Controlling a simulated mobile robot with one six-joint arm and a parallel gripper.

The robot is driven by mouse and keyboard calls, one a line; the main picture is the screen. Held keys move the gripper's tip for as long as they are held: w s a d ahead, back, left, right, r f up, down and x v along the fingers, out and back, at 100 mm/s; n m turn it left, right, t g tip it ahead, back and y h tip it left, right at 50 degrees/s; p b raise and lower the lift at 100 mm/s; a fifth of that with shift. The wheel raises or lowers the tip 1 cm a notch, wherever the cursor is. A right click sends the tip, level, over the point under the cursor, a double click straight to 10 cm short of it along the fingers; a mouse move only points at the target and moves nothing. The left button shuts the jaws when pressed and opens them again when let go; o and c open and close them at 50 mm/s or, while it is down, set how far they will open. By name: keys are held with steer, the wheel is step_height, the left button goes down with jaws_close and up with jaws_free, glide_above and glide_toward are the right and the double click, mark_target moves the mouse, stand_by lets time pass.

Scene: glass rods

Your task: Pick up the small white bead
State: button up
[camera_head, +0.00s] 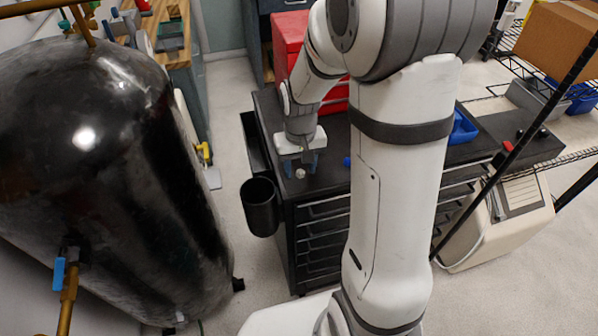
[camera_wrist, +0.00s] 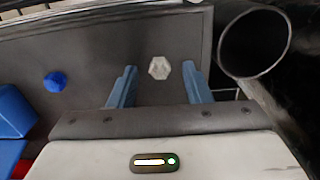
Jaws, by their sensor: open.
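The small white bead (camera_wrist: 159,68) lies on the dark top of the tool cart (camera_wrist: 75,100), near its edge. In the wrist view it looks faceted and sits between and just beyond the fingertips, apart from both. In the head view the bead (camera_head: 300,174) is a small pale spot just in front of my gripper. My gripper (camera_wrist: 160,72) has two blue fingers, open with nothing held, pointing at the bead. In the head view my gripper (camera_head: 298,165) is low over the cart's front left corner.
A blue piece (camera_wrist: 56,82) lies left of the bead in the wrist view. A black cup (camera_head: 261,206) hangs at the cart's left side. A red box (camera_head: 290,40) stands behind my arm. A large black tank (camera_head: 100,170) fills the left.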

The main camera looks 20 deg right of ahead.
steer(key=shift+c, duration=0.5)
jaws_close()
